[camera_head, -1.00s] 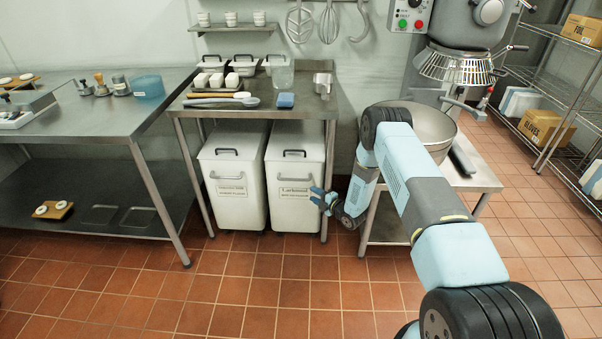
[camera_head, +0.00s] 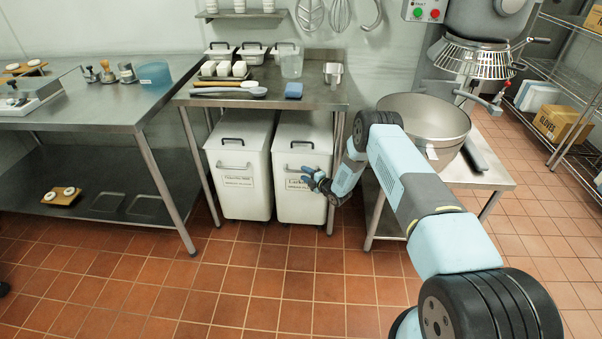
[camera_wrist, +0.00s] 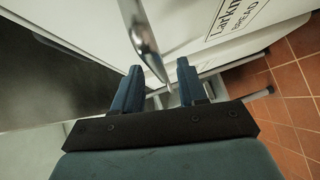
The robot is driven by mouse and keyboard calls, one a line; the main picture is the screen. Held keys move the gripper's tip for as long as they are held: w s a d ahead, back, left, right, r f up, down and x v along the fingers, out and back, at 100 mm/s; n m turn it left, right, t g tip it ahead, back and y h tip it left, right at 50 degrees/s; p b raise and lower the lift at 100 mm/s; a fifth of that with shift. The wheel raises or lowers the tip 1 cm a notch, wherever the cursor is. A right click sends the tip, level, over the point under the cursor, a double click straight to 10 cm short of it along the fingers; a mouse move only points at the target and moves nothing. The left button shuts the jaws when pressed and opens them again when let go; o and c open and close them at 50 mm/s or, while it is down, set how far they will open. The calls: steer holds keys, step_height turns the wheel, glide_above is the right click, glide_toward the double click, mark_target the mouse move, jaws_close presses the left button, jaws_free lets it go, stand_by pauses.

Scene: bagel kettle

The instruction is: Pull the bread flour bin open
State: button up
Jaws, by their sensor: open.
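Two white bins stand side by side under the steel table. The right bin (camera_head: 295,205) has a label (camera_wrist: 240,18) in the wrist view that starts "Larkm", with a second line that seems to read "BREAD". The left bin (camera_head: 238,200) has a label too small to read surely. My gripper (camera_head: 312,176) is in front of the right bin's face. In the wrist view my open gripper (camera_wrist: 158,72) has its two blue fingers on either side of the bin's metal bar handle (camera_wrist: 145,38). I cannot tell whether either finger touches it.
The steel table (camera_head: 325,101) has tools and tubs on top; its front right leg (camera_head: 335,200) is close to my gripper. A low stand with a large bowl (camera_head: 425,115) is at the right. The tiled floor (camera_head: 250,285) before the bins is clear.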

mark_target(301, 171)
steer(key=shift+x, duration=1.65)
steer(key=shift+s, duration=0.1)
jaws_close()
steer(key=shift+f, duration=0.1)
